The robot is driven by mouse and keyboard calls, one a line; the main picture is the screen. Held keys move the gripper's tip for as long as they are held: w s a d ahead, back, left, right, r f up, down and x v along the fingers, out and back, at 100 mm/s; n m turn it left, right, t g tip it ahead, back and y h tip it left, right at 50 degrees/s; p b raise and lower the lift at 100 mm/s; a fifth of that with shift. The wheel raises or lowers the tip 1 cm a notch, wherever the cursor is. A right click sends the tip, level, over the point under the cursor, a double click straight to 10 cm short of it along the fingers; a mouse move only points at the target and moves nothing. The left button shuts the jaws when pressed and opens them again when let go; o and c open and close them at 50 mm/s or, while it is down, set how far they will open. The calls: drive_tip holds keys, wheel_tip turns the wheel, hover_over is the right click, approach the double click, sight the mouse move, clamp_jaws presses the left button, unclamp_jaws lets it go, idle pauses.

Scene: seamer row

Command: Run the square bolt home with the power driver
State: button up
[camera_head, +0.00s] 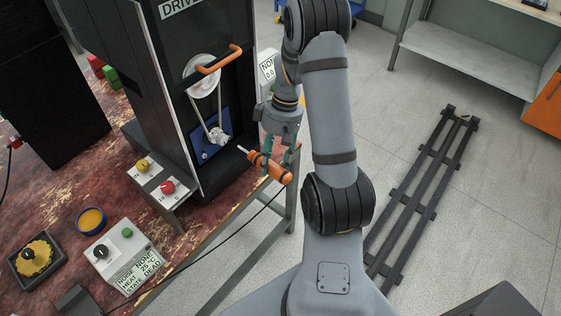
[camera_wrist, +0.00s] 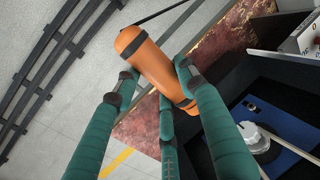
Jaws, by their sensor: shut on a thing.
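The power driver (camera_head: 268,167) is orange with dark bands, and a cord trails down from it. My gripper (camera_head: 277,160) is shut on its body. The driver's thin pale tip points left toward the open front of the black machine, apart from it. In the wrist view, the teal fingers of my gripper (camera_wrist: 158,82) close around the orange driver (camera_wrist: 150,62). A blue plate (camera_head: 208,143) sits inside the machine, and the same plate shows in the wrist view (camera_wrist: 285,130). I cannot clearly make out the square bolt; a small dark spot shows on the plate.
The black machine (camera_head: 165,85) has an orange handle (camera_head: 219,59), a pale wheel (camera_head: 201,76) and a belt above the plate. A knob box (camera_head: 160,187) and a display box (camera_head: 122,257) stand on the worn red table. Floor right of my arm is open around a dark rack (camera_head: 420,190).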

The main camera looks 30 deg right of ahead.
drive_tip(key=w+f+p, duration=0.1)
drive_tip(key=w+f, duration=0.1)
drive_tip(key=w, duration=0.4)
drive_tip(key=shift+d+p, duration=0.2)
drive_tip(key=shift+p, duration=0.2)
idle(0.4)
drive_tip(key=shift+w+a+r, duration=0.15)
drive_tip(key=shift+w, duration=0.3)
idle(3.6)
drive_tip(key=shift+s+b, duration=0.1)
drive_tip(key=shift+b, duration=0.2)
drive_tip(key=s+d+b, duration=0.1)
drive_tip(key=s+d, duration=0.1)
drive_tip(key=s, duration=0.3)
drive_tip(key=shift+s+b, duration=0.4)
